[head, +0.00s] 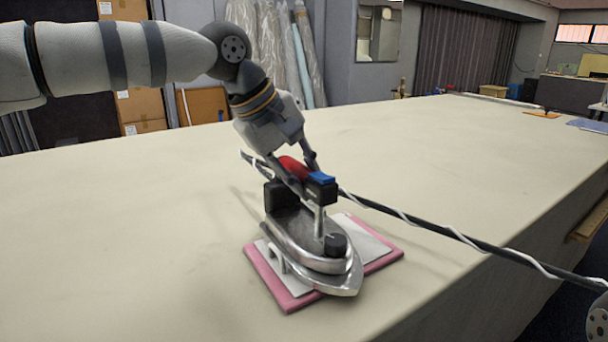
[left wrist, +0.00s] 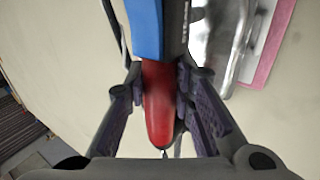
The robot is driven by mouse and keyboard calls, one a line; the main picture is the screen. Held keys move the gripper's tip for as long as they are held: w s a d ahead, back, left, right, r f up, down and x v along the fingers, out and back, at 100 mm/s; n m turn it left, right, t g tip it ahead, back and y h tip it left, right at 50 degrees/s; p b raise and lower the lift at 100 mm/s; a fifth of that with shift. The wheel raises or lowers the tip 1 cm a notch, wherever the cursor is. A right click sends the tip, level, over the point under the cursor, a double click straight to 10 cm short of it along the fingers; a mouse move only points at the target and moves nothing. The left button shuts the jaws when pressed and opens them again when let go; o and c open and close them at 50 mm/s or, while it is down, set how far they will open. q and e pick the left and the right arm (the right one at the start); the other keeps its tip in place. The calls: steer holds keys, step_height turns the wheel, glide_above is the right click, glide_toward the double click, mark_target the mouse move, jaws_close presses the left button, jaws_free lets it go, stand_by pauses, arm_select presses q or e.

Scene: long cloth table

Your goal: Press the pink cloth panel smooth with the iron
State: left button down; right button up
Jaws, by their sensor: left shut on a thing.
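The iron (head: 312,250) is silver with a black body, a red handle and a blue part on top. It is upright with its pointed end toward the front. It is over a flat, thick-edged pink piece (head: 388,259) with a pale plate (head: 363,234) on it. A small metal bracket (head: 275,258) shows beside the iron. I cannot tell whether the pink piece is the cloth panel or a rest, nor whether the soleplate touches it. My left gripper (head: 297,170) is shut on the red handle (left wrist: 158,105). My right gripper is out of view.
A dark cord with a white spiral (head: 432,229) runs from behind the iron to the lower right. The long cream table (head: 130,230) is bare to the left and behind. Its right edge drops off near the pink piece. Small orange (head: 541,115) and blue (head: 584,123) flat things appear far right.

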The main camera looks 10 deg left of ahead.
arm_select(q)
steer(key=shift+r+p, duration=0.4)
steer(key=shift+r, duration=3.2)
